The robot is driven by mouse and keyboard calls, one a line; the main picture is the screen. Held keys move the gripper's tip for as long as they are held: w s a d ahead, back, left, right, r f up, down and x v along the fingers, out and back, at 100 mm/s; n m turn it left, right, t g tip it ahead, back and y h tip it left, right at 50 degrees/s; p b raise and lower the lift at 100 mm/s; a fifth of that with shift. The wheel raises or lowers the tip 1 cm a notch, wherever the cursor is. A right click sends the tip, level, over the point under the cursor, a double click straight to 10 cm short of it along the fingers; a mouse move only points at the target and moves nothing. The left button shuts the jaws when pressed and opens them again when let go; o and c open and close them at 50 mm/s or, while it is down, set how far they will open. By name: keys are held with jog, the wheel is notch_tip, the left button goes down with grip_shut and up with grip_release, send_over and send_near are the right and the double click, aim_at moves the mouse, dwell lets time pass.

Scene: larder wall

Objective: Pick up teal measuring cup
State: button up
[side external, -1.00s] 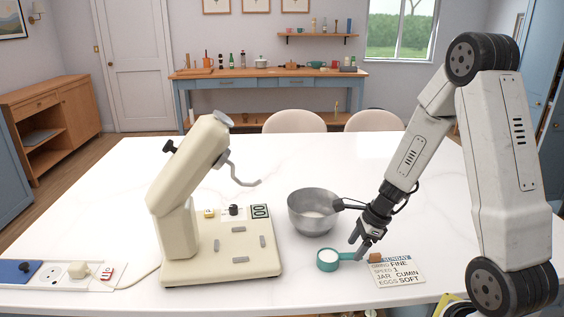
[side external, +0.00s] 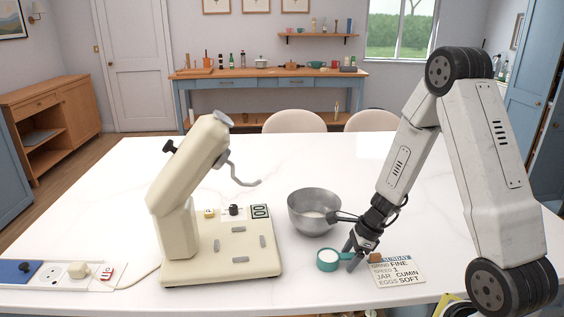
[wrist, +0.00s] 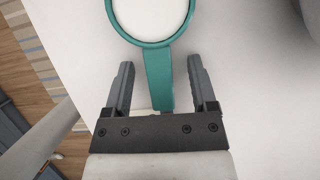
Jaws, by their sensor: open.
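The teal measuring cup (side external: 327,260) stands on the white table, filled with something white, its handle pointing right. In the wrist view the cup's teal rim (wrist: 153,43) is at the top and its handle (wrist: 159,80) runs down between my fingers. My gripper (side external: 352,262) is open around the handle, with a gap on each side of it. In the wrist view my gripper's fingers (wrist: 160,75) do not touch the handle. The handle's end is partly hidden by the gripper's body.
A steel bowl (side external: 314,213) stands just behind the cup. A cream stand mixer (side external: 190,235) is to the left. A printed card (side external: 397,272) with a small brown block (side external: 376,257) lies right of the gripper. The table (side external: 330,160) behind the bowl is clear.

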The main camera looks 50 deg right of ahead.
aim_at(350, 255)
grip_shut()
jog(key=shift+r, duration=0.45)
dwell(0.5)
jog(key=shift+r, duration=4.4)
jog(key=shift+r, duration=0.15)
jog(key=shift+w, duration=0.1)
